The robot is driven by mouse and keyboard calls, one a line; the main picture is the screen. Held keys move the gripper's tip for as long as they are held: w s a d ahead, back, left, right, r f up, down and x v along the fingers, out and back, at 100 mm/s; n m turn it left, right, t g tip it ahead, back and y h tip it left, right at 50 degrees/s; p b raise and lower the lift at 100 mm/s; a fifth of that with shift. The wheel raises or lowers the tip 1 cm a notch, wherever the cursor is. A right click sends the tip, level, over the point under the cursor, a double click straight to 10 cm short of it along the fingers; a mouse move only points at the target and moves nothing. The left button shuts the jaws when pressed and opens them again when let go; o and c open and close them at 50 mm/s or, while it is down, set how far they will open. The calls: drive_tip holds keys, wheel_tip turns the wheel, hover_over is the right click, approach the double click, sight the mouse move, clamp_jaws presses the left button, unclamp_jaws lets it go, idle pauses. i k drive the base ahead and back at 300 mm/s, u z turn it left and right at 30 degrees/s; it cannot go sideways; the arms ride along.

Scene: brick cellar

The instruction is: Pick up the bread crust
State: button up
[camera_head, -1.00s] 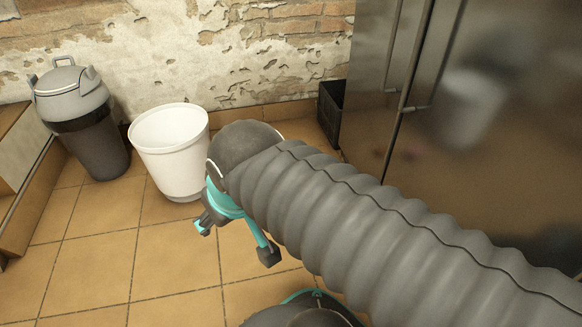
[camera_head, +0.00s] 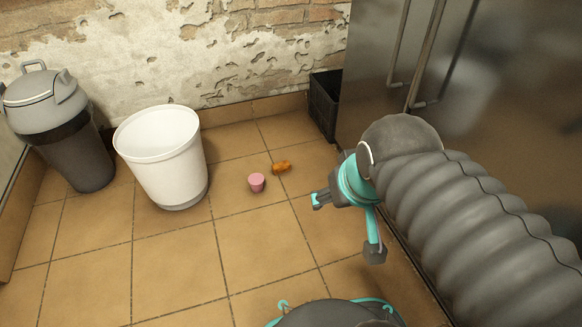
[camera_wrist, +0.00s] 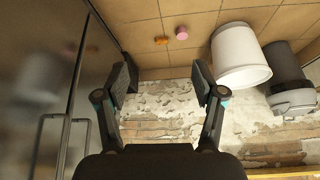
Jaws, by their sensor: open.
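The bread crust (camera_head: 282,167) is a small orange-brown piece lying on the tiled floor, right of the white bin. It also shows in the wrist view (camera_wrist: 161,41), at the top, beyond the gap between the fingers. My gripper (camera_head: 345,226) is in the air to the right of the crust and nearer the camera, apart from it. In the wrist view my gripper (camera_wrist: 164,82) has its two dark fingers spread wide, with nothing between them.
A small pink cup-shaped thing (camera_head: 257,182) lies close to the crust. A white bin (camera_head: 165,165) and a grey lidded bin (camera_head: 75,150) stand left. A dark crate (camera_head: 324,105) stands by the wall, beside a tall metal cabinet (camera_head: 385,130).

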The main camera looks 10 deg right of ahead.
sight(284, 166)
drive_tip(key=k, duration=1.3)
drive_tip(key=u, duration=0.65)
drive_tip(key=i, duration=0.55)
drive_tip(key=u, duration=0.95)
drive_tip(key=i, duration=0.8)
drive_tip(key=z, duration=0.25)
drive_tip(key=i, duration=0.75)
drive_tip(key=z, duration=0.95)
drive_tip(key=i, duration=0.3)
drive_tip(key=z, duration=0.3)
